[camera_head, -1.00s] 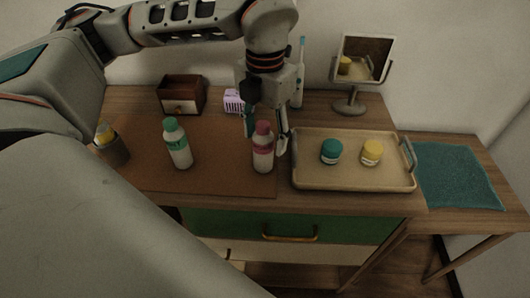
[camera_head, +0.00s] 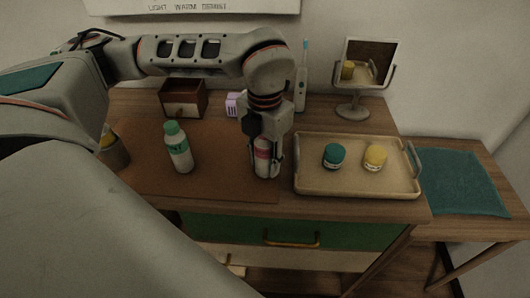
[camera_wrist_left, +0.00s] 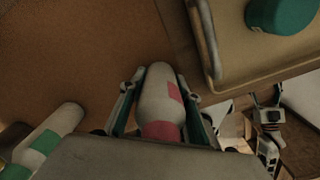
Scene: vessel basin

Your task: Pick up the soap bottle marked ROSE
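A white bottle with a pink cap and pink label (camera_head: 263,158) stands upright near the right edge of the brown mat; I cannot read its lettering. My left gripper (camera_head: 266,168) points down over it, with a finger on each side. In the left wrist view the bottle (camera_wrist_left: 158,98) lies between the two fingers (camera_wrist_left: 160,92), which look spread with narrow gaps beside it. The gripper hides the bottle's cap in the head view. A similar bottle with a green cap and label (camera_head: 178,148) stands to the left.
A beige tray (camera_head: 310,185) with a teal jar (camera_head: 334,156) and a yellow jar (camera_head: 374,157) lies close to the right. A mirror (camera_head: 366,70), toothbrush (camera_head: 301,75) and wooden box (camera_head: 183,97) stand behind. The mat (camera_head: 225,180) is clear between the bottles.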

